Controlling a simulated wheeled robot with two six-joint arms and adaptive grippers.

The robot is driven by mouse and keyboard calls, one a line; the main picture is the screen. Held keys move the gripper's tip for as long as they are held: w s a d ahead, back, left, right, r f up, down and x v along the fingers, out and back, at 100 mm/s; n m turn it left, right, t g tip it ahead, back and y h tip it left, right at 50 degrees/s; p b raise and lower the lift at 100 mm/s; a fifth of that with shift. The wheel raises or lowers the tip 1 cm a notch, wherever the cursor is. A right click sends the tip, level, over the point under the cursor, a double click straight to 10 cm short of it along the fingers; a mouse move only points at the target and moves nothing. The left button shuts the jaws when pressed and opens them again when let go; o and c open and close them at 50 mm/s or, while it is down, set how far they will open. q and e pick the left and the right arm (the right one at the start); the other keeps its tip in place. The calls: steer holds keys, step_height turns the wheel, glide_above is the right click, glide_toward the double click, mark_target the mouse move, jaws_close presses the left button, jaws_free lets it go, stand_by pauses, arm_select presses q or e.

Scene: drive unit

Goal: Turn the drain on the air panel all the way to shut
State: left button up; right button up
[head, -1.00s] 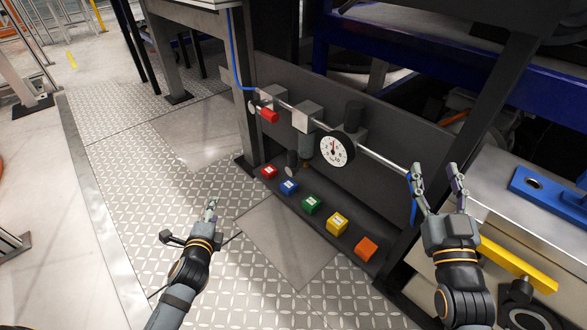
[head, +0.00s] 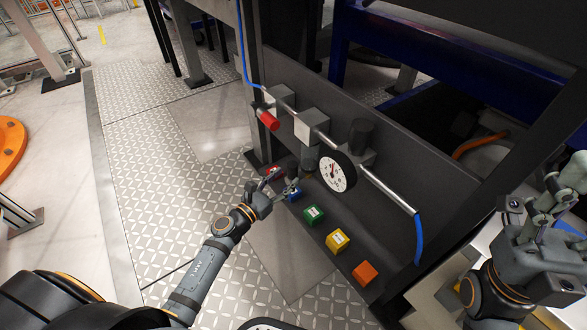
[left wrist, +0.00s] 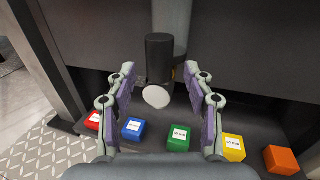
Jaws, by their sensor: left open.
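The air panel (head: 395,165) is a dark upright plate with a metal pipe, a round white gauge (head: 337,174) and a red handle (head: 268,120). In the left wrist view a dark bowl (left wrist: 159,50) hangs from the panel, with a pale round disc, seemingly the drain knob (left wrist: 156,97), at its lower end. My left gripper (head: 287,179) is open in front of the bowl. In the left wrist view the disc shows between its fingers, with gaps on both sides. In the head view I cannot make out the disc near the left fingers. My right gripper (head: 560,205) is at the right edge; its opening is unclear.
A blue hose (head: 418,238) hangs at the pipe's right end. Open floor lies left.

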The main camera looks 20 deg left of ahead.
mark_target(289, 175)
arm_select(q)
steer(key=x, duration=0.4)
steer(key=shift+w, duration=0.25)
jaws_close()
steer(key=shift+d, duration=0.1)
